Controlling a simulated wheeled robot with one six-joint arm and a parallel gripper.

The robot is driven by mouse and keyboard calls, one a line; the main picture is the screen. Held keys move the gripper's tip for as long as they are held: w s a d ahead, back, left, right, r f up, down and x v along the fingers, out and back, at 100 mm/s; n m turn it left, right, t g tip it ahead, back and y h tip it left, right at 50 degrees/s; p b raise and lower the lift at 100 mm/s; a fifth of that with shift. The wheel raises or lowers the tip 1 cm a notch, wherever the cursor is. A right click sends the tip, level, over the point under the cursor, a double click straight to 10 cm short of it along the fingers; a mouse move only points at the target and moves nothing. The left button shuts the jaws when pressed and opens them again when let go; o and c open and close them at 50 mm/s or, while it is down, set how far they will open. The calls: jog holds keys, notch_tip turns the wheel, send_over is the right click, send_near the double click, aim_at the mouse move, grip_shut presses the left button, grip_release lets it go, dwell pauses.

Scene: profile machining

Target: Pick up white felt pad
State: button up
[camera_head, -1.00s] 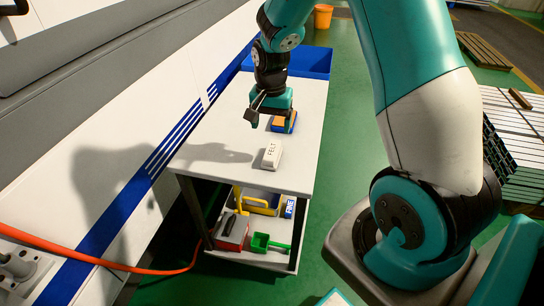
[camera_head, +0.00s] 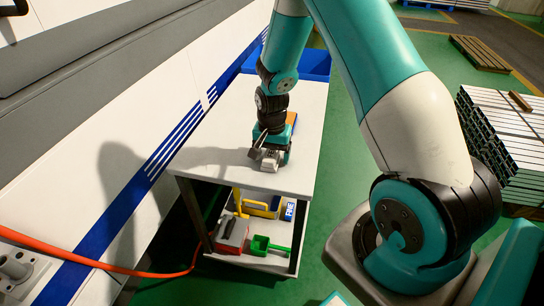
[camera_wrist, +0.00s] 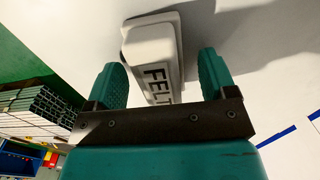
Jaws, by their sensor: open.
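The white felt pad (camera_wrist: 153,45) is a pale block marked "FELT" and rests on the white top of the cart (camera_head: 225,130). In the wrist view it lies between and beyond my two teal fingertips. My gripper (camera_wrist: 162,80) is open, with a finger on each side of the pad's near end. In the head view my gripper (camera_head: 268,158) is low over the cart top near its front edge and hides most of the pad. Whether the fingers touch the pad cannot be told.
An orange and blue block (camera_head: 291,119) stands just behind my gripper. The lower shelf holds a red box (camera_head: 232,232), a green scoop (camera_head: 262,244) and a yellow item (camera_head: 258,208). A blue bin (camera_head: 314,62) is at the cart's far end. The cart top's left side is clear.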

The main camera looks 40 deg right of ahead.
aim_at(272, 151)
jog(key=c, duration=1)
jog(key=shift+r, duration=0.1)
notch_tip(272, 151, up, 20)
jog(key=p, duration=0.2)
jog(key=shift+o, duration=0.3)
